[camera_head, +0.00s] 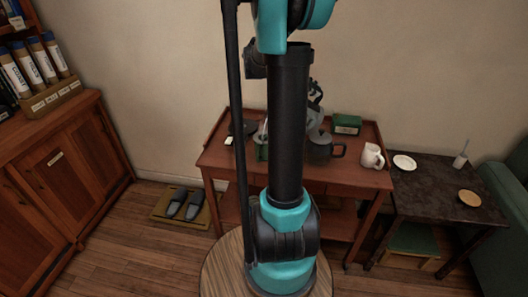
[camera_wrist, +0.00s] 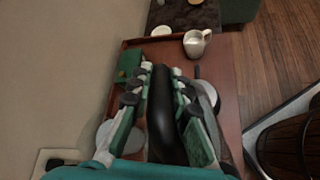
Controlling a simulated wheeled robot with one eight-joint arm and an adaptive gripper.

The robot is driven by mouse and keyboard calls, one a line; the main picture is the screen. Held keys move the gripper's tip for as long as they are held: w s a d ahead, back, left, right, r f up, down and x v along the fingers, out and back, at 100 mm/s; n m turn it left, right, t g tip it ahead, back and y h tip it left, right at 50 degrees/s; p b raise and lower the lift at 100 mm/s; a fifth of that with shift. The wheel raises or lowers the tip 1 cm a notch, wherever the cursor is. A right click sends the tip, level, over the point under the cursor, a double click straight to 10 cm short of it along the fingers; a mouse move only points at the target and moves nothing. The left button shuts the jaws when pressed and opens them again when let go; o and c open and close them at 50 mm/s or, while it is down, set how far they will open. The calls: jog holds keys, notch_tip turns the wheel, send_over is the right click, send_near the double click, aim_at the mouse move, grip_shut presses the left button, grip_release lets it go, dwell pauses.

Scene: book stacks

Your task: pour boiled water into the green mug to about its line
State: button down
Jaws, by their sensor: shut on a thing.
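My gripper (camera_wrist: 163,74) is shut on a thick black curved handle (camera_wrist: 164,112), which runs between its fingers in the wrist view. It looks like a kettle's handle; the body below is mostly hidden by the gripper. In the head view my arm covers the middle of the wooden table (camera_head: 218,158), and only grey parts show beside it. A green mug-like thing (camera_head: 261,152) shows just left of my arm, partly hidden. Its line and the water level cannot be seen. A dark mug (camera_head: 322,151) stands right of my arm, handle to the right.
A white jug (camera_head: 372,156) stands at the table's right end, with a green box (camera_head: 346,123) at the back. A black base-like thing (camera_head: 243,128) lies at the left.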

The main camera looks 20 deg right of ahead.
jog(key=shift+w+a+r+g+h, duration=0.15)
jog(key=shift+a+h, duration=0.25)
jog(key=shift+w+a+r+g+h, duration=0.1)
jog(key=shift+a+r+g+h, duration=0.05)
jog(key=shift+a+h, duration=0.25)
dwell(3.5)
